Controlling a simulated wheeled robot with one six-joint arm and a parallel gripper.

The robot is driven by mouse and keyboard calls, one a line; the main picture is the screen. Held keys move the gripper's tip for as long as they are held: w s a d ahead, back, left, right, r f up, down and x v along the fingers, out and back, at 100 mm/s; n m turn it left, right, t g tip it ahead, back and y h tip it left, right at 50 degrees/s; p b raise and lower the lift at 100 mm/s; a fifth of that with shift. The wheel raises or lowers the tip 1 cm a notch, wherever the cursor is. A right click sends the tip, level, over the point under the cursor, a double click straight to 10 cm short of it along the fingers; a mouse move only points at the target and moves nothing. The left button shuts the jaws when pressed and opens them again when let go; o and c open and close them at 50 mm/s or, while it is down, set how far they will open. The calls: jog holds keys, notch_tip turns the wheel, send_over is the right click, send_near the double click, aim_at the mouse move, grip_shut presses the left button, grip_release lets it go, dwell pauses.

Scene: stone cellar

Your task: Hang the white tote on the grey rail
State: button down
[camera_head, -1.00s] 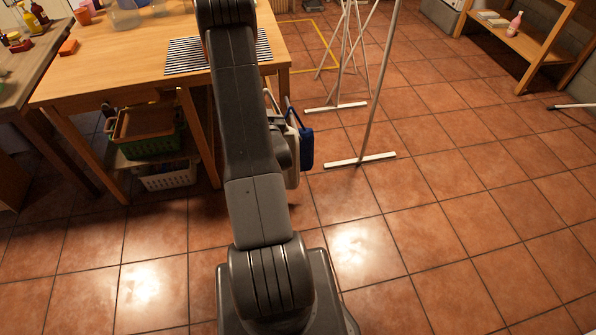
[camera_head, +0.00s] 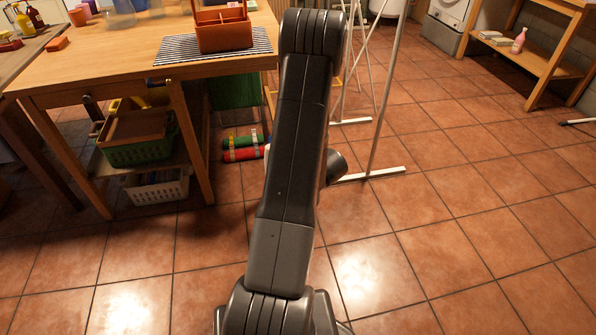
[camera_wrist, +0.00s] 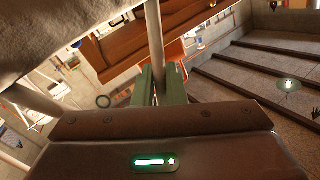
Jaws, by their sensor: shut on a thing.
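In the wrist view, my gripper (camera_wrist: 161,90) has its two green fingers closed on a pale strap (camera_wrist: 155,42) that runs up between them. A pale, cloth-like surface, the white tote (camera_wrist: 55,30), fills the upper left of that view close to the camera. In the head view my arm hides the gripper and nearly all of the tote. The grey rail cannot be made out for certain. A stand with slim pale poles (camera_head: 385,100) and white floor feet is just right of my arm, its top out of view.
A wooden table (camera_head: 110,65) stands to the left, with an orange caddy (camera_head: 223,30) on a striped mat. Green and white baskets (camera_head: 140,150) are beneath it. Red and green rolls (camera_head: 243,148) lie on the floor. Open tiled floor lies right; a wooden shelf (camera_head: 555,65) is far right.

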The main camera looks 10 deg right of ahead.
jog(key=s+d+f+b, duration=0.1)
jog(key=f+b, duration=0.1)
jog(key=s+d+f+n+g+y+b, duration=0.1)
jog(key=f+b, duration=0.2)
jog(key=s+d+f+y+b, duration=0.1)
jog(key=f+b, duration=0.2)
jog(key=shift+d+f+n, duration=0.15)
jog(key=shift+d+n, duration=0.15)
jog(key=shift+s+d+f+g+y+b, duration=0.2)
jog(key=shift+s+f+g+y+b, duration=0.1)
jog(key=shift+b, duration=0.25)
jog(key=shift+s, duration=0.1)
